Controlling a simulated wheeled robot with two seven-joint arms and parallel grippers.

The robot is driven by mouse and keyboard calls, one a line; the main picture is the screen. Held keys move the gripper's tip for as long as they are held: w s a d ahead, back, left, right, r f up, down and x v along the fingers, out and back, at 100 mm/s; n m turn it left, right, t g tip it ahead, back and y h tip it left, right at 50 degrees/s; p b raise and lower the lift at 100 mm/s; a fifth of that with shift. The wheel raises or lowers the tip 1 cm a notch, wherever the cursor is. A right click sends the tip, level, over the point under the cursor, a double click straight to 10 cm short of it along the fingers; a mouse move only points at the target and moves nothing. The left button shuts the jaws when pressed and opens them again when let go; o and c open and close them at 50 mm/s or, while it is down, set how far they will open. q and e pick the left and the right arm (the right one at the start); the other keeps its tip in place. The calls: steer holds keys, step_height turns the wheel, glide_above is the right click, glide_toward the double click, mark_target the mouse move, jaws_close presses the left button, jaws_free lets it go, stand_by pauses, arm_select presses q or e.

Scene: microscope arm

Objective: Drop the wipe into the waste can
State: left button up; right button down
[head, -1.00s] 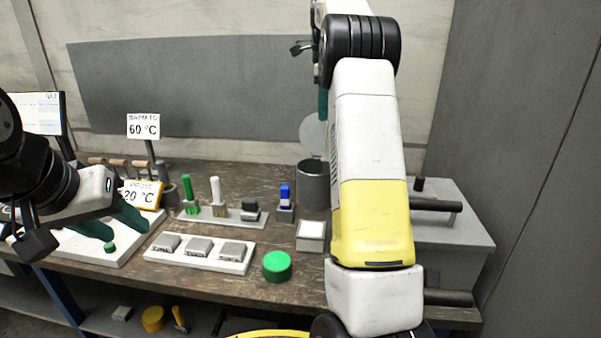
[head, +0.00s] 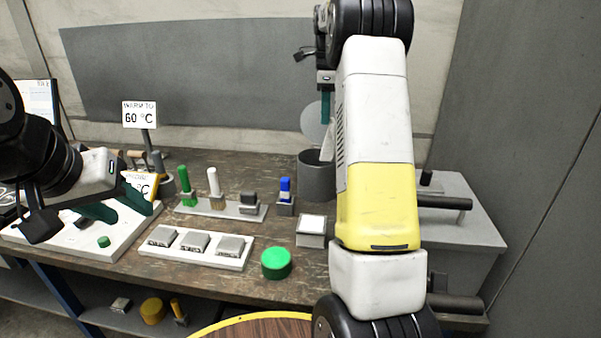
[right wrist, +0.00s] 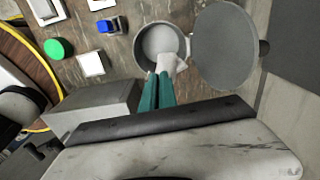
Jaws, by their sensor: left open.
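The waste can (head: 314,182) is a grey cylinder at the back of the bench, with its round lid (head: 313,122) standing open behind it. In the right wrist view the can (right wrist: 145,58) has its mouth open, and the lid (right wrist: 224,46) is to the right. My right gripper (right wrist: 159,78) has its teal fingers close together on the white wipe (right wrist: 171,64), which hangs over the near right part of the can's mouth. In the head view the right gripper (head: 326,108) is above the can, partly behind my arm. My left gripper (head: 118,203) is open and empty over the left white board.
A grey box (head: 462,222) stands right of the can. A white-topped block (head: 311,228), a blue-topped item (head: 285,188) and a green cylinder (head: 276,263) stand nearby. A rack (head: 225,209) and a white tray (head: 198,250) with grey blocks lie further left.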

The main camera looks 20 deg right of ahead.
steer(key=shift+f, duration=0.1)
steer(key=c, duration=1.6)
jaws_free()
steer(key=shift+o, duration=0.3)
steer(key=o, duration=1.3)
steer(key=shift+c, duration=0.2)
steer(key=shift+r, duration=2.75)
step_height(320, 180, up, 8)
steer(key=shift+f, duration=0.15)
